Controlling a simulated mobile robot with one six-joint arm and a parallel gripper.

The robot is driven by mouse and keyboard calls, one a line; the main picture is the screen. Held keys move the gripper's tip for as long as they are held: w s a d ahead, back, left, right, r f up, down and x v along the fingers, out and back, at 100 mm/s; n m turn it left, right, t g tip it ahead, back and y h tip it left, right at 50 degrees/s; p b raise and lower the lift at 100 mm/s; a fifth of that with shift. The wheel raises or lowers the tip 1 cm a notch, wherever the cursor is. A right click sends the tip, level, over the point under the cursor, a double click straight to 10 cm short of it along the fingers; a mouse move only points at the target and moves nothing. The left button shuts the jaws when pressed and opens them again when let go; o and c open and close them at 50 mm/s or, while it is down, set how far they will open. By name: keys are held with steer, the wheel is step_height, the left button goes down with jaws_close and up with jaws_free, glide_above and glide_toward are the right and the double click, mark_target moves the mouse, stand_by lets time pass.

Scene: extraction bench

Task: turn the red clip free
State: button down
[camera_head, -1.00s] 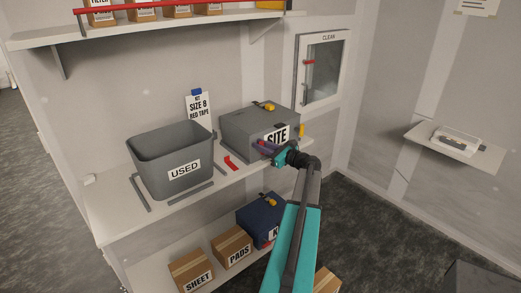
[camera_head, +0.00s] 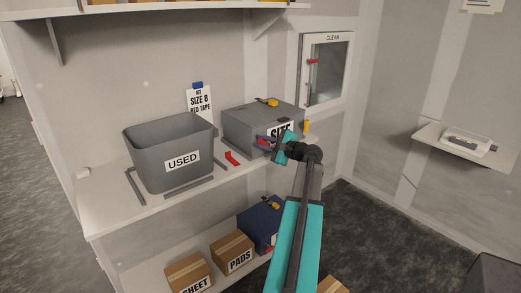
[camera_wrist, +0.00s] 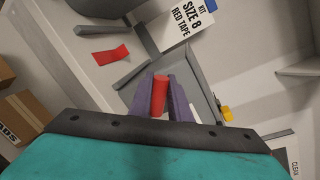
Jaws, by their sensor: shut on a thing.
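The grey box labelled SITE (camera_head: 245,128) stands on the bench, with a yellow part (camera_head: 272,102) on its lid and another yellow part (camera_head: 306,127) at its right side. My gripper (camera_head: 266,143) is at the front of this box and partly covers its label. In the wrist view the purple fingers (camera_wrist: 167,100) are shut on the red clip (camera_wrist: 159,97), which stands up between them. The wrist view shows the clip against the grey box face. The clip's lower part is hidden by the fingers, so I cannot tell how it is seated.
A separate red piece (camera_head: 231,158) lies on the bench (camera_head: 110,208), left of my gripper. The grey USED bin (camera_head: 170,158) stands further left, between grey strips. A sign (camera_head: 200,100) stands behind. Cartons and a blue box (camera_head: 258,226) sit on the shelf below.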

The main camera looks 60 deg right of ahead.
steer(key=n+b, duration=0.1)
steer(key=b, duration=0.1)
steer(key=f+n+h+b, duration=0.1)
steer(key=n+b, duration=0.2)
steer(key=b, duration=0.1)
steer(key=shift+w+a+f+n+g, duration=0.1)
steer(key=shift+a+f+n+g, duration=0.2)
steer(key=shift+g, duration=0.1)
steer(key=shift+n+h+b, duration=0.4)
steer(key=shift+n+b, duration=0.5)
steer(key=shift+b, duration=0.5)
steer(key=c, duration=1.6)
jaws_free()
steer(key=shift+c, duration=0.2)
steer(key=shift+s+a+r, duration=0.1)
steer(key=shift+s, duration=0.3)
steer(key=b+v, duration=0.1)
steer(key=v, duration=1.2)
